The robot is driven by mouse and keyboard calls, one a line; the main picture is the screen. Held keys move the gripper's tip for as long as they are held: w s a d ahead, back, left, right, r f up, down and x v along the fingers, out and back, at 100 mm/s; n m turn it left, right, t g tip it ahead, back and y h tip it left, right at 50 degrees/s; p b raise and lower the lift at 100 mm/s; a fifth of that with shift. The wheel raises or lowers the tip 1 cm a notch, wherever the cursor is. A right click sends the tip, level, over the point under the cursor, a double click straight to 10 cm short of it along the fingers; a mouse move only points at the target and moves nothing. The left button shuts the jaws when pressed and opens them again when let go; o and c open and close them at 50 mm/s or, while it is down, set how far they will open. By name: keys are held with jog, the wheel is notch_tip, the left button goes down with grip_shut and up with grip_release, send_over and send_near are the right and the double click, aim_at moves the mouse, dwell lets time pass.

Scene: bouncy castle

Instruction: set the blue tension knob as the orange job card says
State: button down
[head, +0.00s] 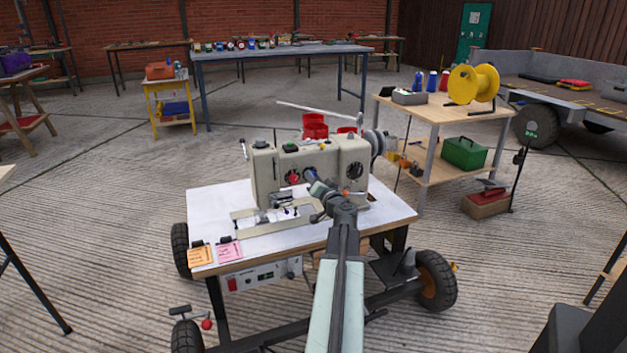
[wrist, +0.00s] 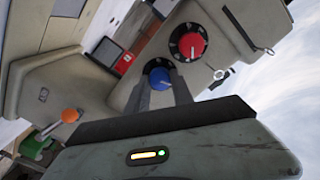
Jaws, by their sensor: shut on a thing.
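The beige sewing machine (head: 265,170) stands on a wheeled cart with a white top (head: 215,205). In the wrist view its blue tension knob (wrist: 157,78) has a round dark dial around it. My gripper (wrist: 161,88) reaches up to the blue knob, one finger on each side, and is shut on it. In the head view my gripper (head: 315,187) is at the machine's front and largely covers the blue knob. The orange job card (head: 200,256) lies at the cart's front left corner; its writing is too small to read. The knob's exact setting cannot be read.
A red knob (wrist: 190,46) on its own dial sits close to the blue one. A pink card (head: 229,251) lies beside the orange card. An orange ball-ended lever (wrist: 70,115) shows at lower left. A wooden table with a yellow reel (head: 462,84) stands behind right.

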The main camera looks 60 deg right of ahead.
jog(key=shift+m, duration=2.2)
jog(key=c, duration=1.1)
grip_release()
jog(key=v, duration=0.8)
